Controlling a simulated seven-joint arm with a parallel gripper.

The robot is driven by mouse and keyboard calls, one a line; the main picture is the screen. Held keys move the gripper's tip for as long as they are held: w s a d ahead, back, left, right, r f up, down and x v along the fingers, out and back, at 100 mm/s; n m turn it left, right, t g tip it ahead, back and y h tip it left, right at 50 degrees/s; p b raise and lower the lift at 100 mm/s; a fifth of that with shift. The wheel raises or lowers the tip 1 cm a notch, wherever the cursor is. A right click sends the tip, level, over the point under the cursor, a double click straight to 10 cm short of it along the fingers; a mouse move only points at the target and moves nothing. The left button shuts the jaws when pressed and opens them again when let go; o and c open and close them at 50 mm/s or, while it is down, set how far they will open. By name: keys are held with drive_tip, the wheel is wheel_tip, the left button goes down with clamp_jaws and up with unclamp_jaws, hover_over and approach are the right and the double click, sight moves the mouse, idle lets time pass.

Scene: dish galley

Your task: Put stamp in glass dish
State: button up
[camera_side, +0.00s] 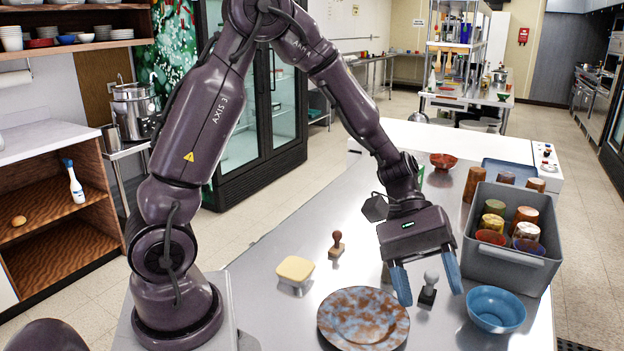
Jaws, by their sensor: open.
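A stamp with a grey knob handle and a dark base (428,290) stands upright on the steel table. A second stamp, with a reddish-brown handle (337,244), stands further left. My gripper (431,294) points down with its two blue fingers spread. The grey-handled stamp shows between the fingers in the picture; I see no finger clearly touching it, and depth is hard to judge. No clearly see-through dish shows. A pale yellow, square, shallow piece (295,269) sits at the left; I cannot tell whether it is the glass dish.
A mottled brown-blue plate (363,318) lies in front. A blue bowl (496,309) is right of the grey-handled stamp. A grey crate (505,265) with several cups stands at the right. A red bowl (443,161) is further back. The table between the brown stamp and red bowl is mostly clear.

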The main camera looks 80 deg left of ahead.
drive_tip(key=s+a+r+m+t+y, duration=0.6)
drive_tip(key=s+a+r+m+y, duration=0.3)
drive_tip(key=s+r, duration=0.3)
drive_tip(key=shift+s+a+t+y, duration=0.4)
drive_tip(key=shift+s+a+y, duration=0.2)
drive_tip(key=shift+y, duration=0.3)
